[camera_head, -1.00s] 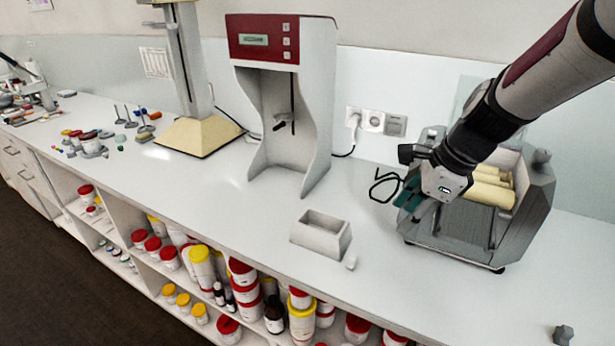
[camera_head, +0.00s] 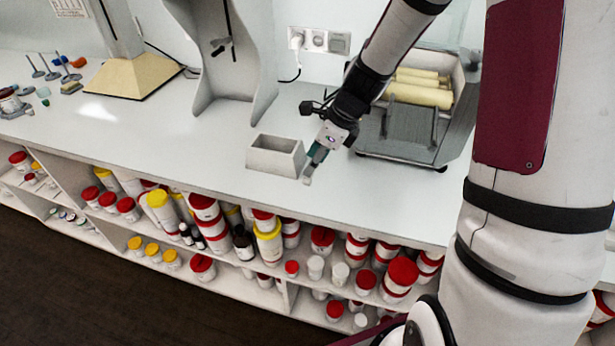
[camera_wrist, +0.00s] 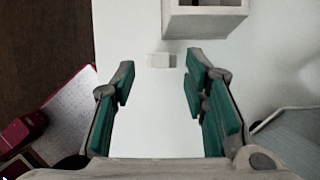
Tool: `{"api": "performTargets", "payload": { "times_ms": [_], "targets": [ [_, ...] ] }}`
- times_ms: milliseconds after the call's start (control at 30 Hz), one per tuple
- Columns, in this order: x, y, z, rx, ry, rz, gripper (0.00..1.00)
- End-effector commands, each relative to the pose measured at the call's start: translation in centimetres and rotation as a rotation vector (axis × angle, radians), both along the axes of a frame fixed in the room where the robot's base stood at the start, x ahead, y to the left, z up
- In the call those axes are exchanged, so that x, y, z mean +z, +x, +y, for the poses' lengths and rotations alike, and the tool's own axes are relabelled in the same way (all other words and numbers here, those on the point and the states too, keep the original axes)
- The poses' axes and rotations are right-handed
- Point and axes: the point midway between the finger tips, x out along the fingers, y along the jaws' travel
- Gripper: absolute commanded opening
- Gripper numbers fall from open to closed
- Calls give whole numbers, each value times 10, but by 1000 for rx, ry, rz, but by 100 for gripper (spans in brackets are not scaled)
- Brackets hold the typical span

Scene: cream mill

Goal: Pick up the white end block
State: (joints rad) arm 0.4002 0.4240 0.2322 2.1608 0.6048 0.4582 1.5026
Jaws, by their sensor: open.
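The white end block (camera_head: 307,180) is a small pale block lying on the white counter, just in front of the right corner of an open grey box. It also shows in the wrist view (camera_wrist: 158,60), near the upper middle. My gripper (camera_head: 314,162) is open and points down over the counter beside the box, with its tips close to the block. In the wrist view the green-padded fingers (camera_wrist: 160,75) stand apart, empty, with the block seen in the gap near the tips. The height between tips and block is hard to tell.
The open grey box (camera_head: 275,155) stands left of my gripper. A grey roller machine (camera_head: 405,135) stands to the right and behind. The counter's front edge is close, above shelves of jars (camera_head: 205,225).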

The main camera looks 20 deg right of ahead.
Motion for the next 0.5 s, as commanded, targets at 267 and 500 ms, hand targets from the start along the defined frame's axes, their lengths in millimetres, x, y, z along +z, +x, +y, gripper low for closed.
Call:
{"api": "performTargets", "payload": {
  "times_ms": [267, 500],
  "targets": [
    [-33, 8, 9, 1, 3, 3, 41],
    [-46, 12, 14, 0, 1, 1, 41]
  ]
}}
